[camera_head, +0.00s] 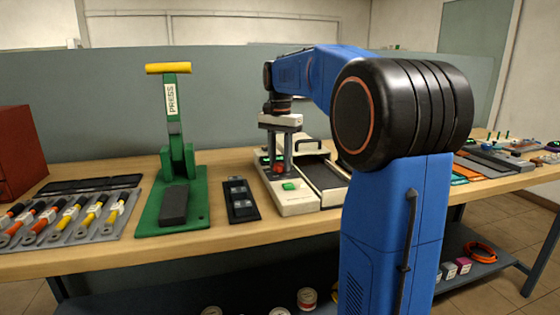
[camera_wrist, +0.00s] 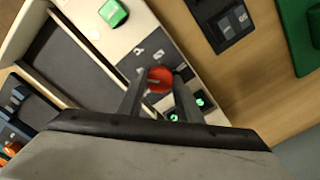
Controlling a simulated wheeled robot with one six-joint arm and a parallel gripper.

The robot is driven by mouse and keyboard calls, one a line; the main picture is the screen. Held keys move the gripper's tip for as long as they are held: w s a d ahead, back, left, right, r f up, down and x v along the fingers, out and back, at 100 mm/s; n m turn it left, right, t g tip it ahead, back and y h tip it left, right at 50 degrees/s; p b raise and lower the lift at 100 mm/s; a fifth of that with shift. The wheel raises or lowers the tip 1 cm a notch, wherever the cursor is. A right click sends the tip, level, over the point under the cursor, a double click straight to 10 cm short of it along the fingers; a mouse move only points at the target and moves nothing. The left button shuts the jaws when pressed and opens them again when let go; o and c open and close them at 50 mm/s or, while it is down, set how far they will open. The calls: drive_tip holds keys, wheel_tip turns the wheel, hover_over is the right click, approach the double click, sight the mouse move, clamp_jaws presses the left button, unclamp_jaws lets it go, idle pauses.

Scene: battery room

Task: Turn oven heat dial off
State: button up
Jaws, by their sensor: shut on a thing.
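The oven is a low cream box (camera_head: 298,204) with a dark flat bed, standing on the bench in the head view. Its cream panel (camera_wrist: 150,25) fills the upper middle of the wrist view. The red round heat dial (camera_wrist: 159,79) sits on a dark patch with white marks. My gripper (camera_head: 278,172) points straight down over the oven's left part. In the wrist view my gripper (camera_wrist: 160,76) has its fingers on both sides of the red dial, shut on it.
A green press with a yellow handle (camera_head: 170,69) stands left of the oven. A small dark switch block (camera_head: 240,200) lies between them. A green button (camera_wrist: 113,13) and small green lights (camera_wrist: 200,101) are near the dial. Tools in a grey tray (camera_head: 70,222) lie far left.

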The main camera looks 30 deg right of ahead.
sight(280, 164)
drive_tip(key=n, duration=1.2)
drive_tip(key=shift+n, duration=0.3)
idle(0.3)
drive_tip(key=o, duration=1)
drive_tip(key=shift+o, duration=0.2)
wheel_tip(280, 164, up, 17)
drive_tip(key=shift+r, duration=0.2)
